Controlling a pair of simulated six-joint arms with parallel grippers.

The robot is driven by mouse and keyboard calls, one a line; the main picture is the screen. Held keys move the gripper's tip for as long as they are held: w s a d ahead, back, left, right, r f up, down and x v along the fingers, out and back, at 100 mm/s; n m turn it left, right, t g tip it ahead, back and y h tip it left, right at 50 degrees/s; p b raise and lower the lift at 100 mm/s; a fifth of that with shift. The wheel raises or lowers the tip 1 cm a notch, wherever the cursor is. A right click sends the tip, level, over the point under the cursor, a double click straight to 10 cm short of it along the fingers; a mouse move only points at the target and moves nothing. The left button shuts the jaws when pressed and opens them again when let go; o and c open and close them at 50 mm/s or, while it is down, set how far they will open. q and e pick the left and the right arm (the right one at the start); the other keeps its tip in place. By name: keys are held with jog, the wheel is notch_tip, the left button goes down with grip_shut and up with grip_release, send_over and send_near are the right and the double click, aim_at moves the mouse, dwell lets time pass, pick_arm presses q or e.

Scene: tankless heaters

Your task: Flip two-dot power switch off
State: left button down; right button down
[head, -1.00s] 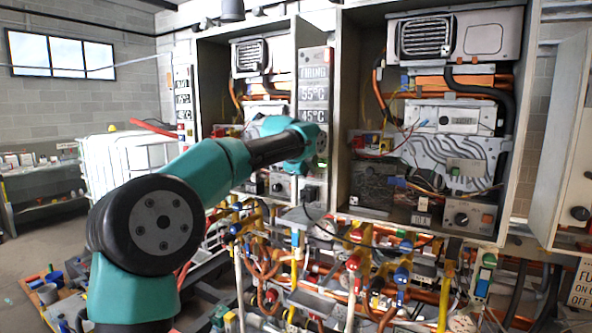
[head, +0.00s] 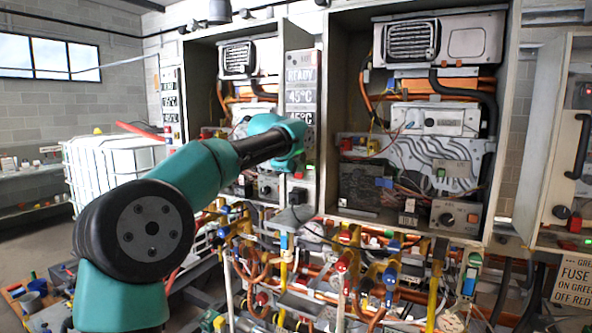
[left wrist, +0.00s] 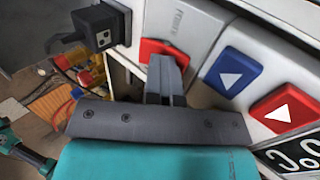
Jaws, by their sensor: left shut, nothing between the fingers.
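A black switch box with two dots on its face (left wrist: 103,38) sticks out of the light panel, at the upper left of the left wrist view. In the head view, what looks like the same black box (head: 297,197) is low on the narrow panel between the two open heaters. My left gripper (left wrist: 166,65) is shut and empty. Its fingertips are in front of a red part (left wrist: 150,47) on the panel, to the right of the two-dot box; contact cannot be told. In the head view my teal wrist hides the fingers.
Blue (left wrist: 231,72) and red (left wrist: 285,110) triangle buttons lie right of my fingers. The display (head: 300,83) reads READY and 45°C. Open heaters flank the panel. Pipes and valves (head: 345,262) crowd below. An open door (head: 568,140) stands at right.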

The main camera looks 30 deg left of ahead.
pick_arm(q)
jog(key=shift+r, duration=0.2)
jog(key=shift+s+r, duration=0.2)
jog(key=shift+s, duration=0.3)
jog(key=v, duration=1.2)
jog(key=shift+s+r, duration=0.25)
jog(key=shift+r, duration=0.05)
